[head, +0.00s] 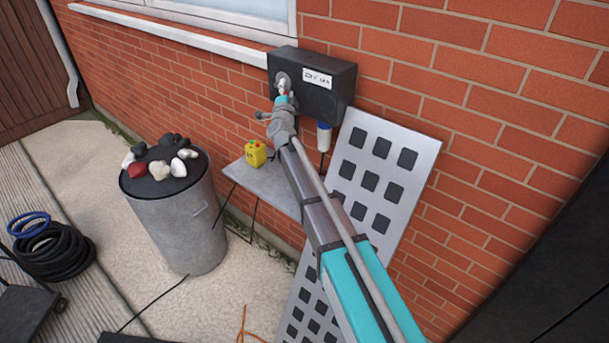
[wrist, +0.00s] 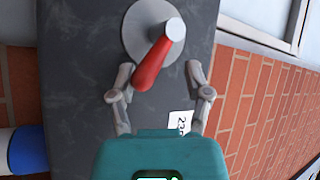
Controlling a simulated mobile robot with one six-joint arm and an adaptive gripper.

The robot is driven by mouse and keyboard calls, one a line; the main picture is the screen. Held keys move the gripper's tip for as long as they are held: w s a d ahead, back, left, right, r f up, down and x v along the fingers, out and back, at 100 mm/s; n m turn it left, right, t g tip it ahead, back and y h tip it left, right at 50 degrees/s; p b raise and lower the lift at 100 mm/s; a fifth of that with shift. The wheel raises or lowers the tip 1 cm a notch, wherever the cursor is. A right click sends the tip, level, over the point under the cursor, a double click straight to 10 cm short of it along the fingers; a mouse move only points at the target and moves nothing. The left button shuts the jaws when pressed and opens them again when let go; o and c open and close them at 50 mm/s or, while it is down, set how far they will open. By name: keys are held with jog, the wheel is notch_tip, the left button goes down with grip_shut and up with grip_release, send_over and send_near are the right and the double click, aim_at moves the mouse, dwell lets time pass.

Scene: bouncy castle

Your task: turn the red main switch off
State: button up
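The red main switch handle (wrist: 152,66) shows in the wrist view, fixed by a grey hub to a round grey plate (wrist: 136,28) on a dark box (wrist: 75,70). The handle slants from the hub toward the lower left of that view. My gripper (wrist: 159,68) is open, with one finger on each side of the handle's free end and visible gaps to both. I cannot tell its exact depth. In the head view the dark box (head: 325,90) is on the brick wall, and my gripper (head: 284,92) is at its front, largely covering the switch.
A white label (head: 318,78) is on the box. A perforated grey panel (head: 377,165) leans on the wall beneath.

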jog(key=shift+r+n+g+p, duration=0.5)
jog(key=shift+n+p, duration=0.3)
jog(key=shift+p, duration=0.15)
jog(key=b+v, duration=0.3)
jog(key=v, duration=1.1)
jog(key=s+d+f+n+g+y+b, duration=0.3)
jog(key=f+n+g, duration=0.1)
jog(key=f, duration=0.5)
jog(key=s+d+f+n+g+y+b, duration=0.3)
jog(key=f+n+g, duration=0.2)
jog(key=f, duration=0.5)
jog(key=shift+s+d+n+b, duration=0.4)
jog(key=shift+n, duration=0.7)
jog(key=shift+c, duration=0.2)
